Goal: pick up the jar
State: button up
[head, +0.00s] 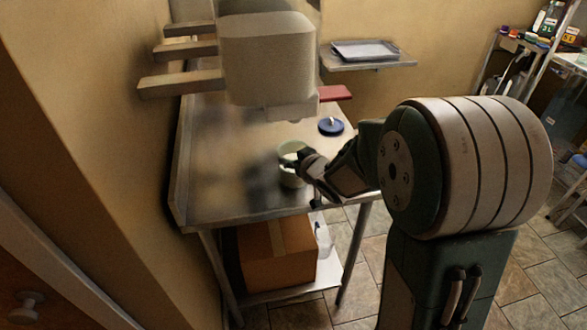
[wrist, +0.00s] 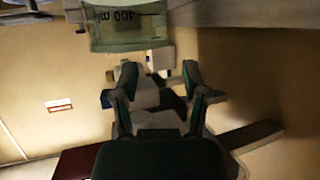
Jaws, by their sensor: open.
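The jar (head: 291,175) is a pale greenish, open-topped vessel standing on the metal table (head: 225,190) near its front right part. In the wrist view the jar (wrist: 125,30) shows at the top, clear green, with an upside-down "400 ml" mark. My gripper (head: 301,160) is at the jar's right side in the head view and covers part of it. In the wrist view my gripper (wrist: 160,80) is open, its two dark fingers apart with no jar between them. The jar lies beyond the fingertips and somewhat to the left. Contact cannot be told.
A blue round lid-like object (head: 331,126) lies on the table behind the jar. A large beige block-shaped object (head: 265,60) stands over the table's back. A cardboard box (head: 275,255) sits on the lower shelf. The table's left front is clear.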

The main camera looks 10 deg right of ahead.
jog(key=x, duration=0.6)
jog(key=shift+w+a+f, duration=0.2)
jog(key=shift+f, duration=0.05)
grip_shut()
